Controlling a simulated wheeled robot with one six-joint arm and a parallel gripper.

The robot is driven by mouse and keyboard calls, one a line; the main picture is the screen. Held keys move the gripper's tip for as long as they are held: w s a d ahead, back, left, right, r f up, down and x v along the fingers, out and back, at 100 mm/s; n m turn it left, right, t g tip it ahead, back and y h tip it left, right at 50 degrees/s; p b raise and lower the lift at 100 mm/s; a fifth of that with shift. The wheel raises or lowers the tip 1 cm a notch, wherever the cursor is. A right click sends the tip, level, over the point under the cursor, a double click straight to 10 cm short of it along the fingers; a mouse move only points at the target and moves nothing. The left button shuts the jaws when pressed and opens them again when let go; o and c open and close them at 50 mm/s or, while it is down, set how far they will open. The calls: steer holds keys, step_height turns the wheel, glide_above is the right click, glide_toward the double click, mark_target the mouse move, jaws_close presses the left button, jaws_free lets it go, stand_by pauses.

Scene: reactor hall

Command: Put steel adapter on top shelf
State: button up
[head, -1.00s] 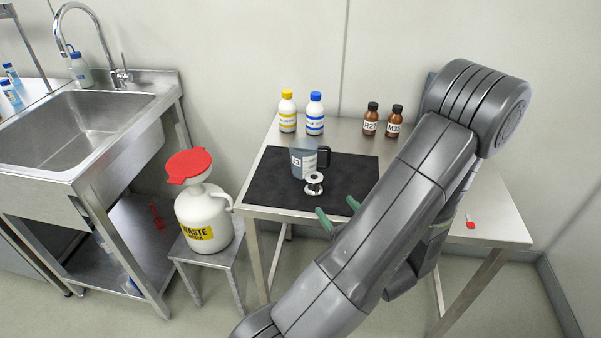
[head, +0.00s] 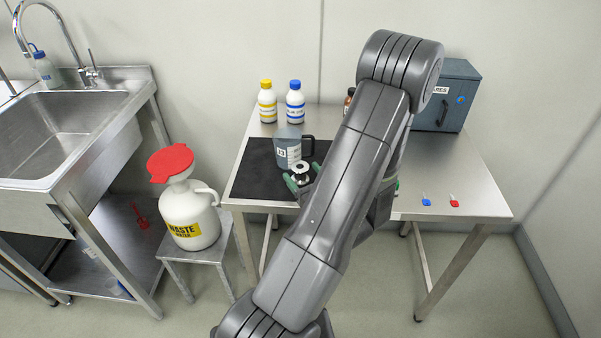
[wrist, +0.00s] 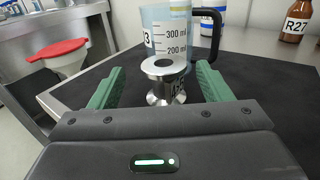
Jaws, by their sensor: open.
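The steel adapter (head: 301,170) is a small shiny flanged spool standing upright on the black mat (head: 254,170). It also shows in the wrist view (wrist: 166,80), between the two green fingers and a little beyond the gripper body. My gripper (head: 302,187) is open, with one finger on each side of the adapter; I cannot tell whether either finger touches it. My arm covers part of the table.
Yellow-capped (head: 267,103) and blue-capped (head: 295,103) bottles stand behind the mat. A blue-grey cabinet (head: 445,98) is at the table's back right. Blue (head: 426,202) and red (head: 454,203) small items lie at the front right. A waste container (head: 190,217) and sink (head: 75,120) are left.

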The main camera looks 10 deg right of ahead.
mark_target(296, 162)
steer(key=x, duration=0.2)
steer(key=p+x, duration=0.1)
steer(key=x, duration=0.2)
steer(key=shift+w+d, duration=0.1)
steer(key=shift+d, duration=0.1)
steer(key=shift+c, duration=0.2)
steer(key=shift+r, duration=0.1)
steer(key=c, duration=1.2)
steer(key=shift+c, duration=0.2)
steer(key=shift+r, duration=0.1)
steer(key=shift+r+p, duration=0.3)
steer(key=shift+r, duration=4.55)
